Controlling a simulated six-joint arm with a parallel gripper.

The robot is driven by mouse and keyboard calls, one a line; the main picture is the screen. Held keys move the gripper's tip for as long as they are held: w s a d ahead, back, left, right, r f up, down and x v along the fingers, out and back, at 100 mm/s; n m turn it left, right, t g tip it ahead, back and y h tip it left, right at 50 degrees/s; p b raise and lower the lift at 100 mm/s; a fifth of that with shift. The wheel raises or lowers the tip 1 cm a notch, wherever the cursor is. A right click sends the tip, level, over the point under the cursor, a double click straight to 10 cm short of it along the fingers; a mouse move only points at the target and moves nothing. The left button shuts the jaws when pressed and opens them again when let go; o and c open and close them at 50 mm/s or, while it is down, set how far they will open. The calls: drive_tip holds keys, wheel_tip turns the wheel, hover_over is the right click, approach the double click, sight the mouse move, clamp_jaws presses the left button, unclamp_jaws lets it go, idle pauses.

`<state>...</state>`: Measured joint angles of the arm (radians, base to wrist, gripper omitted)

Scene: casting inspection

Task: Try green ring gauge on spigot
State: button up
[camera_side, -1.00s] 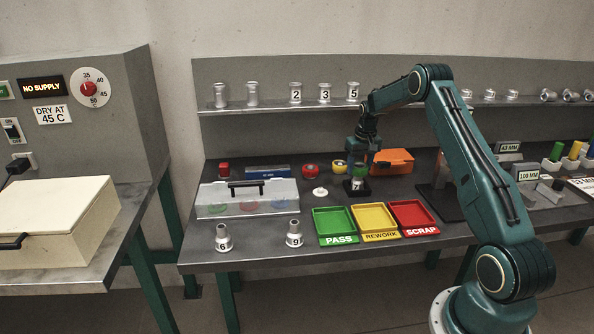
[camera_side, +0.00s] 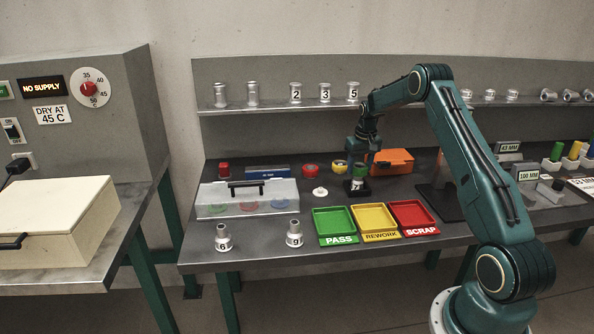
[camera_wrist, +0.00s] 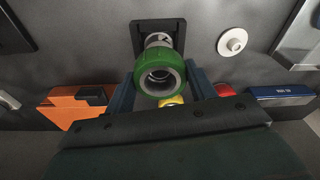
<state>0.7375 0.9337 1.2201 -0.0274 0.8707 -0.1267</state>
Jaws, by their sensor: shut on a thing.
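My gripper (camera_side: 361,166) is shut on the green ring gauge (camera_wrist: 147,62), with one finger on each side of it in the wrist view (camera_wrist: 160,92). The green ring also shows in the side view (camera_side: 360,172). The grey hollow spigot end shows inside the ring, and the ring appears to sit around it. The pale metal casting (camera_side: 357,185) stands upright on a small black base (camera_wrist: 183,32), below the ring. How far down the spigot the ring sits cannot be told.
A white knobbed disc (camera_side: 320,192) lies left of the base. Green (camera_side: 334,221), yellow (camera_side: 374,219) and red (camera_side: 412,215) trays stand in front. An orange case (camera_side: 391,161) is close behind right. Numbered castings 6 (camera_side: 223,238) and 9 (camera_side: 294,235) stand front left.

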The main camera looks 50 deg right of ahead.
drive_tip(key=shift+r, duration=0.6)
idle(0.4)
drive_tip(key=shift+f, duration=0.8)
idle(1.5)
drive_tip(key=shift+r, duration=0.15)
drive_tip(key=shift+r, duration=0.65)
drive_tip(key=shift+f, duration=0.65)
idle(2.5)
drive_tip(key=shift+r, duration=0.65)
